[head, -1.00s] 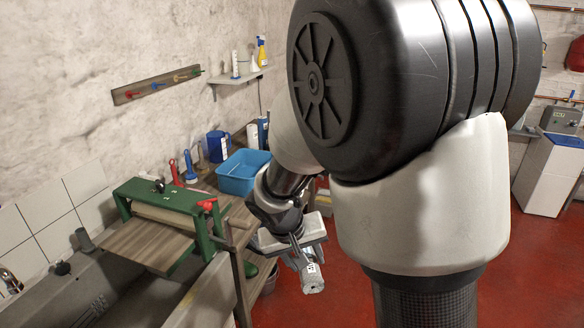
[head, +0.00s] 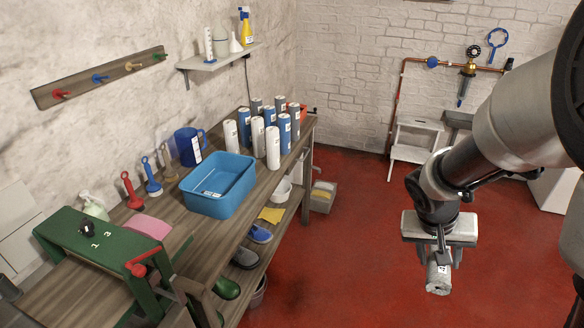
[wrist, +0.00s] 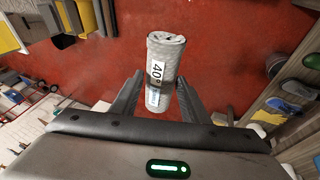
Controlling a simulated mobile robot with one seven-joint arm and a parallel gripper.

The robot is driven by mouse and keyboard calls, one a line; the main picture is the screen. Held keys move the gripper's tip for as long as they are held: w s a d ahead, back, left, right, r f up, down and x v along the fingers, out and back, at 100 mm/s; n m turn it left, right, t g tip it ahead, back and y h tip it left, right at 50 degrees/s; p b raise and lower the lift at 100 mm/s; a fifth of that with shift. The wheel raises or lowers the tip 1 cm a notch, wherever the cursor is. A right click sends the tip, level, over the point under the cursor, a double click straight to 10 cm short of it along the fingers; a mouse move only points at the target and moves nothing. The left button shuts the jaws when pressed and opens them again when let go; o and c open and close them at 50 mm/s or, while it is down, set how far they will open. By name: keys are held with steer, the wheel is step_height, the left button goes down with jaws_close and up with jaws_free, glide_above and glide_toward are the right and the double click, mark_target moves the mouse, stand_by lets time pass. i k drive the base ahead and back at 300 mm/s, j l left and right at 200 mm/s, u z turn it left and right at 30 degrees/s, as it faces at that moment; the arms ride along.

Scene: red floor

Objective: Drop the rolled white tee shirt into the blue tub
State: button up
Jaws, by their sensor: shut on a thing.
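The blue tub (head: 222,186) sits on the wooden workbench, left of the middle in the head view, with a white label visible inside it. My gripper (head: 440,262) is to the right of the bench, over the red floor and apart from the tub. It is shut on the rolled white tee shirt (head: 438,278), which hangs below the fingers. In the wrist view the rolled shirt (wrist: 165,70) shows as a grey-white cylinder with a "40" label between the two fingers (wrist: 155,98).
Several white, blue and grey rolls (head: 272,140) stand on the bench behind the tub. A blue jug (head: 188,147) and upright-handled tools (head: 150,178) stand along the wall side. A green mangle (head: 95,255) is at the near end. Red floor (head: 345,230) is clear between bench and gripper.

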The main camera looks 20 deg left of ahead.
mark_target(228, 191)
steer(key=i+u, duration=0.25)
steer(key=i, duration=0.35)
steer(key=i+l+u, duration=0.25)
steer(key=i, duration=0.35)
steer(key=i+u, duration=0.2)
steer(key=u, duration=0.25)
steer(key=i+u, duration=0.2)
steer(key=u, duration=0.25)
steer(key=i+u, duration=0.25)
steer(key=u, duration=0.2)
steer(key=i+u, duration=0.25)
steer(key=u, duration=0.15)
steer(key=i+l+u, duration=0.2)
steer(key=u, duration=0.15)
